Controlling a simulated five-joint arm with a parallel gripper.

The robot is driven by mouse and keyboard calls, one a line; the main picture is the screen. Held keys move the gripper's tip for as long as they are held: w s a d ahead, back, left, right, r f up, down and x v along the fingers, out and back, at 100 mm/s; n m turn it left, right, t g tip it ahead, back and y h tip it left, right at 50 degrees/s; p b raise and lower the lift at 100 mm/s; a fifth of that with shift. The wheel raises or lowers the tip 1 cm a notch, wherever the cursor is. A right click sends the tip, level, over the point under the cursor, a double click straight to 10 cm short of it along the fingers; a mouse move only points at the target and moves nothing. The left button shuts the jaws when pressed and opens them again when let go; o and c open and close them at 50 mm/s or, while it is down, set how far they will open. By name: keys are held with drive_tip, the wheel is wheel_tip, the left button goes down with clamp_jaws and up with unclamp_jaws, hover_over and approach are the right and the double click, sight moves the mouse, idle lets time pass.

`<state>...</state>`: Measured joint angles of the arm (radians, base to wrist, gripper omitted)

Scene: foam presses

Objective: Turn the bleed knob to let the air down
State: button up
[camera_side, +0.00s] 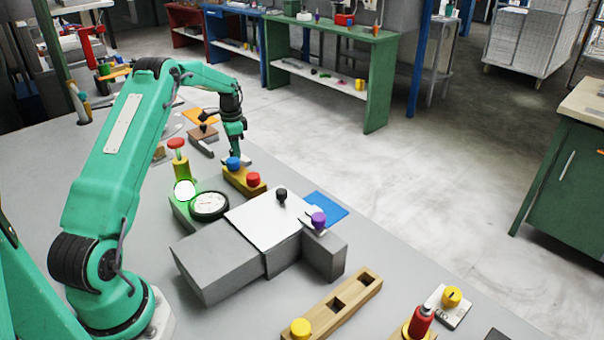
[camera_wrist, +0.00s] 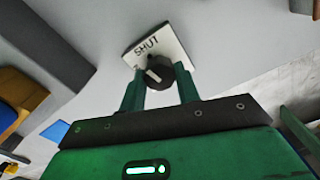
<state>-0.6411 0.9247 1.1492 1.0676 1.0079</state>
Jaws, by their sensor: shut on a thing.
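The bleed knob (camera_wrist: 161,73) is a dark round knob with a pale mark, on a white plate (camera_wrist: 146,47) lettered SHUT, seen in the wrist view. My gripper (camera_wrist: 160,82) has its two green fingers on either side of the knob and is shut on it. The other lettering on the plate is hidden or too small to read. In the side view my gripper (camera_side: 235,153) is down at the far edge of the bench, beyond the yellow block, and it hides the knob. A round dial gauge (camera_side: 209,205) lies nearer; its reading is too small to tell.
A yellow block (camera_side: 243,180) with blue and red knobs stands close to my gripper. A red-topped post (camera_side: 177,150), a pale round lamp (camera_side: 185,190) and a grey press (camera_side: 220,262) are nearer. A wooden block (camera_side: 340,312) is at front right.

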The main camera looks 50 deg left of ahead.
drive_tip(key=n, duration=1.1)
drive_tip(key=shift+a+n, duration=0.1)
drive_tip(key=shift+n, duration=2.1)
drive_tip(key=o, duration=1)
drive_tip(key=shift+r, duration=0.1)
